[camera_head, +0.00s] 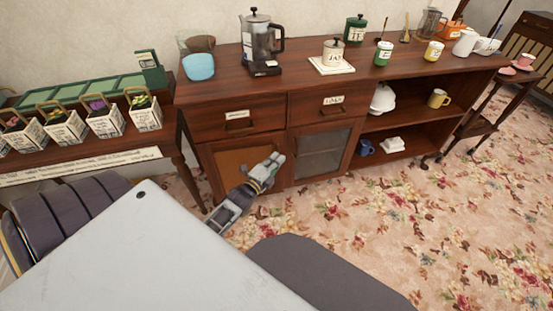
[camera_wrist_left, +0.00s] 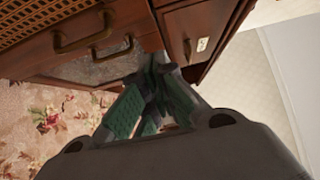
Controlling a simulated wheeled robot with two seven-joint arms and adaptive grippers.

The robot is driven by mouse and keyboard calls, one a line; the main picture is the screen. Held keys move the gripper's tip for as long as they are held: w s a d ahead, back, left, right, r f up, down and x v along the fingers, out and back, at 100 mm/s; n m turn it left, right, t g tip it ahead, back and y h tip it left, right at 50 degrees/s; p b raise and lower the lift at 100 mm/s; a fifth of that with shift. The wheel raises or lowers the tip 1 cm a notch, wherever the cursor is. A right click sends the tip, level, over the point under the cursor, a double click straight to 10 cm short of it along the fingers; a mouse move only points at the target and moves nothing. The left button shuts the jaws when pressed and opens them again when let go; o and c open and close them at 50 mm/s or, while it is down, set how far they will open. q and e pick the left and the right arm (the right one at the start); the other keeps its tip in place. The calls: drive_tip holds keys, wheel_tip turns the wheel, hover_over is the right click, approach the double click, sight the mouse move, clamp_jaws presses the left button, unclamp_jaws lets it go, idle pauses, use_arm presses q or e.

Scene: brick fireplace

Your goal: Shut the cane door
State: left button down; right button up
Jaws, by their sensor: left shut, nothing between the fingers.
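The cane door (camera_head: 232,168) is the tan-panelled left door of the dark wood sideboard, below the left drawer. In the head view it looks near the cabinet face; I cannot tell whether a gap remains. The left wrist view shows woven cane (camera_wrist_left: 38,22) in a wooden frame at upper left. My left gripper (camera_head: 276,162) is shut and empty, in front of the door's right part, hiding some of its edge. Its green fingers (camera_wrist_left: 160,68) come together in the wrist view; contact with the wood is unclear. My right gripper is out of view.
A glass door (camera_head: 321,150) stands right of the cane door, with open shelves further right. The sideboard top (camera_head: 300,83) holds a coffee press (camera_head: 262,42), jars and mugs. A side table with planters (camera_head: 103,118) stands left. Flowered carpet (camera_head: 400,215) is clear in front.

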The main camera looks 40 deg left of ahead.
sight(286, 139)
use_arm(q)
drive_tip(key=shift+w+a+b, duration=0.5)
drive_tip(key=shift+w+a, duration=0.05)
drive_tip(key=shift+w, duration=1.35)
drive_tip(key=shift+w+a+b, duration=0.5)
drive_tip(key=shift+w, duration=1.45)
drive_tip(key=shift+w+a+b, duration=0.5)
drive_tip(key=shift+w+a, duration=0.05)
drive_tip(key=shift+w, duration=1.35)
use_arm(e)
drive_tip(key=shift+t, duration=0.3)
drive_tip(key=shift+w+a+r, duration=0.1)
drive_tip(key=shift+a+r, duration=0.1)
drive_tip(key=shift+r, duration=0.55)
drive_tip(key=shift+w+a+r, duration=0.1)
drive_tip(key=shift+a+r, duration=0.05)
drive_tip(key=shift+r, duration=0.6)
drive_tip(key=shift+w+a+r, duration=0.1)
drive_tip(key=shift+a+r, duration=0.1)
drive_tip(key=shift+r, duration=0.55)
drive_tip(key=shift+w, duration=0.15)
